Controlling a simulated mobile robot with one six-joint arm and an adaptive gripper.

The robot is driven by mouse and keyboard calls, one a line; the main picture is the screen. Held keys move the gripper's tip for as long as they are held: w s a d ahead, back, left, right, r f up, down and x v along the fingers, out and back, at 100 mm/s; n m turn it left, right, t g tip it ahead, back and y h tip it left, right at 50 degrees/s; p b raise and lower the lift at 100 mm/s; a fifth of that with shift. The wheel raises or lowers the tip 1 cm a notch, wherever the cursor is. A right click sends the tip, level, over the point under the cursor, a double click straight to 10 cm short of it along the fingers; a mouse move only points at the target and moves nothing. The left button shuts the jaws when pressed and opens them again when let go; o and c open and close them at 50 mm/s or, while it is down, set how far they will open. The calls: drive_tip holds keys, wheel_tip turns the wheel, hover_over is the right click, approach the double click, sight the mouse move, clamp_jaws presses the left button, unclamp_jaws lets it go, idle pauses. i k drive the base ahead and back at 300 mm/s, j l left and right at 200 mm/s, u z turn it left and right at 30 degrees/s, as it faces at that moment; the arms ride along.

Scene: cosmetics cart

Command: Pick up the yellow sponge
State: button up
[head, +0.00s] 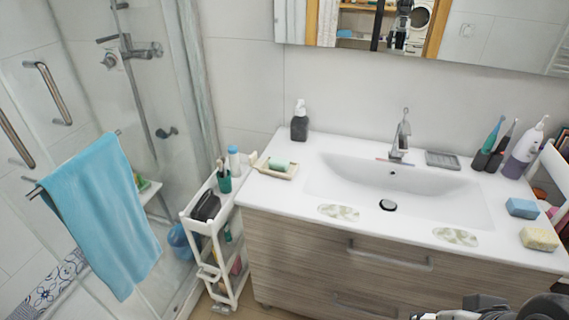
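The pale yellow sponge (540,239) lies flat at the right end of the white washbasin counter, close to its front edge. A blue sponge (522,207) lies just behind it, apart from it. Dark grey parts of my arm show at the bottom right edge, below and to the left of the yellow sponge and in front of the cabinet. They are cut off by the frame, and I cannot make out the fingers of my gripper or anything held. Nothing of mine touches the yellow sponge.
Bottles and toothbrushes stand behind the sponges, including a white-and-purple bottle (525,147). The sink basin (350,187) is left of them. A patterned oval piece (455,236) lies left of the yellow sponge. A white shelf unit (552,172) stands at the right edge.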

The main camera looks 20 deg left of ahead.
sight(539, 239)
drive_tip(key=i+l+u, duration=0.1)
drive_tip(key=l, duration=0.3)
drive_tip(key=i+l+u, duration=0.1)
drive_tip(key=i+l, duration=0.15)
drive_tip(key=l, duration=0.2)
drive_tip(key=i+l+u, duration=0.1)
drive_tip(key=l, duration=0.35)
drive_tip(key=i+l+u, duration=0.15)
drive_tip(key=l, duration=0.3)
drive_tip(key=i+l+u, duration=0.1)
drive_tip(key=l, duration=0.4)
